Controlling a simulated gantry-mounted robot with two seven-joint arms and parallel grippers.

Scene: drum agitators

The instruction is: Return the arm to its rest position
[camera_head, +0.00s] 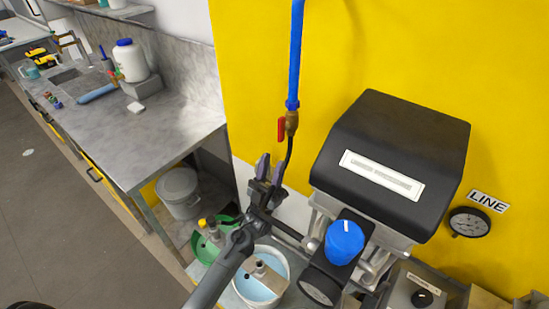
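My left gripper (270,166) is raised in front of the lower part of the yellow and white wall. Its two fingers point up and stand a little apart, with nothing seen between them. The fingertips are just below a red valve handle (281,130) on a brass fitting under a blue hose (295,55). A thin dark tube runs down from the fitting and passes behind the gripper. My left arm (222,275) reaches up from the bottom edge. My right gripper is not in view.
A black-covered machine with a blue knob (344,242) stands right of the gripper. Below are an open bucket of pale blue liquid (284,298) and a green container (207,249). A grey workbench (155,150) with a white jar (130,62) stands left. Open floor lies far left.

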